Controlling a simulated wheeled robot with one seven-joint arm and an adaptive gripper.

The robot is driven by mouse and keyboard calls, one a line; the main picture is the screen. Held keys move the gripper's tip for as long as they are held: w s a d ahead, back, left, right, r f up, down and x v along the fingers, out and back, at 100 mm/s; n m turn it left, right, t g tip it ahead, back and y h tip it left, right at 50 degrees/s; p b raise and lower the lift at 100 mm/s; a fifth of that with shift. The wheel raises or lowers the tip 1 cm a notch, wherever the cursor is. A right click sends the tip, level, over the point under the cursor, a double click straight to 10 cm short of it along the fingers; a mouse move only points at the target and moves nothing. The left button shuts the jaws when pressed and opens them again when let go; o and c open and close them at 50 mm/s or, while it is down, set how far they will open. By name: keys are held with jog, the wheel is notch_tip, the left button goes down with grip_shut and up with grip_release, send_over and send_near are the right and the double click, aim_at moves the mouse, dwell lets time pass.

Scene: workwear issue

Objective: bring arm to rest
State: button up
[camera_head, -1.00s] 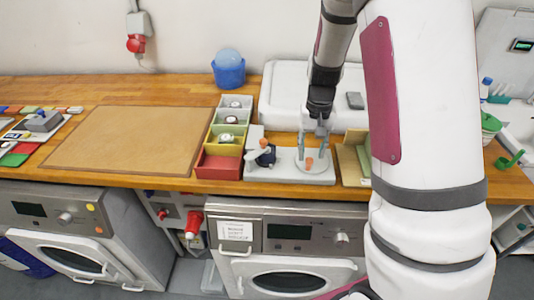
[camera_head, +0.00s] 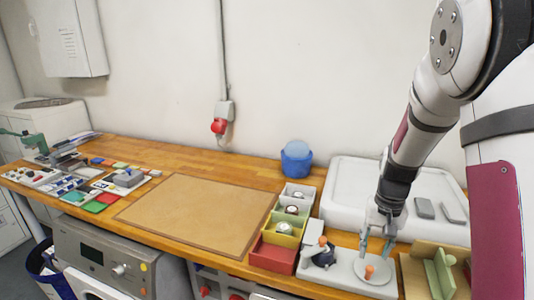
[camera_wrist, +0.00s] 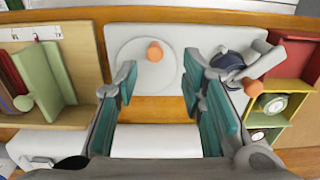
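My gripper (camera_head: 376,248) hangs above the back of a grey fixture plate (camera_head: 345,279) at the right of the wooden bench. In the wrist view my gripper (camera_wrist: 160,92) has its two teal-padded fingers wide apart with nothing between them. The plate carries a pale round disc (camera_wrist: 136,62) with an orange peg (camera_wrist: 154,51), which lies beyond the fingertips in the wrist view. A dark round part with an orange knob (camera_head: 323,248) stands at the plate's left. My arm comes down from the upper right of the head view.
Coloured bins (camera_head: 274,257) stand left of the plate, and a wooden holder with a green piece (camera_head: 441,274) stands right. A white case (camera_head: 345,199) and blue tub (camera_head: 296,160) are behind. A bare brown mat (camera_head: 199,215) lies left. Small items (camera_head: 125,178) lie farther left.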

jog(key=s+a+r+n+t, duration=0.1)
jog(key=s+a+r, duration=0.3)
jog(key=r, duration=0.5)
jog(key=s+a+r+n+t, duration=0.1)
jog(key=s+a+r+t, duration=0.1)
jog(key=s+r, duration=0.4)
jog(key=s+a+r+n+t, duration=0.2)
jog(key=s+a+r, duration=0.2)
jog(key=s, duration=0.8)
jog(key=shift+a+r, duration=0.4)
jog(key=shift+r, duration=0.85)
